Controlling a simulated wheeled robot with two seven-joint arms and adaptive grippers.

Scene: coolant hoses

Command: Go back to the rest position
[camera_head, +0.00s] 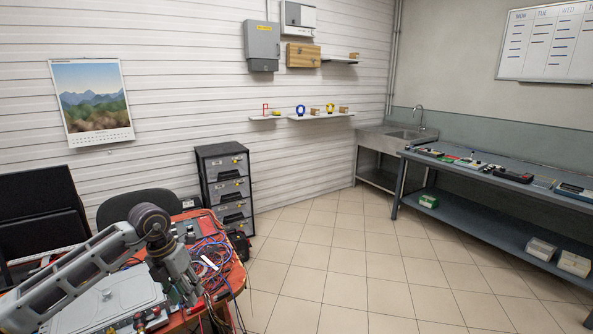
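My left arm reaches in from the left over the red table (238,283), and its wrist bends down toward the tabletop. My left gripper (192,296) points down beside a silver metal box (110,303) with brass-coloured fittings at its front. The fingertips are small and dark against the clutter, so I cannot see whether they are open or hold anything. Red and blue hoses or cables (208,251) lie tangled on the table just behind and right of the gripper. My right gripper is not in view.
A dark chair (135,200) and a drawer cabinet (226,185) stand behind the table. A grey workbench (480,178) with parts on it runs along the right wall, beside a steel sink (395,137). The tiled floor (345,260) between is clear.

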